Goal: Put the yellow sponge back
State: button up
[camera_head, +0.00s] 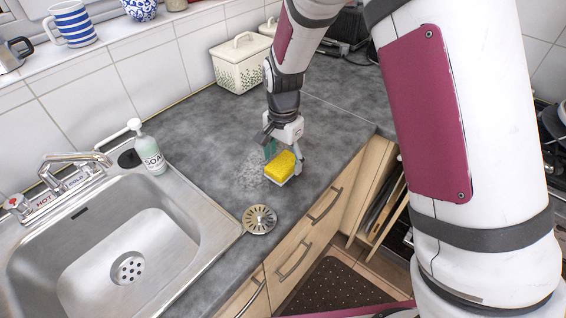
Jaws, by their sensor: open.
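The yellow sponge (279,168) shows on the grey counter, near its front edge, right of the sink. It has a yellow top and a paler lower edge. My gripper (283,155) points down at the sponge and is open. One finger shows at the sponge's right end and another dark part at its upper left. I cannot tell whether the fingers touch the sponge. Part of the sponge's far side is hidden by my gripper.
A round metal strainer (259,219) lies on the counter near the sink (216,226). A soap bottle (148,150) stands behind the sink's rim by the tap (72,170). A cream lidded box (241,66) stands against the wall.

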aim_at(284, 163)
notch_tip(284, 163, up, 10)
jog(key=s+d+r+n+t, duration=0.2)
jog(key=s+d+r+n, duration=0.2)
jog(key=s+d+r, duration=0.55)
jog(key=s+d+r+n+t, duration=0.1)
jog(key=s+d+r+n, duration=0.1)
jog(key=s, duration=0.5)
jog(key=s+d+r+n+t, duration=0.2)
jog(key=s+r+n, duration=0.1)
jog(key=s, duration=0.4)
jog(key=shift+s+d+r+b, duration=0.3)
jog(key=shift+d+r+b, duration=0.1)
jog(key=shift+r, duration=0.1)
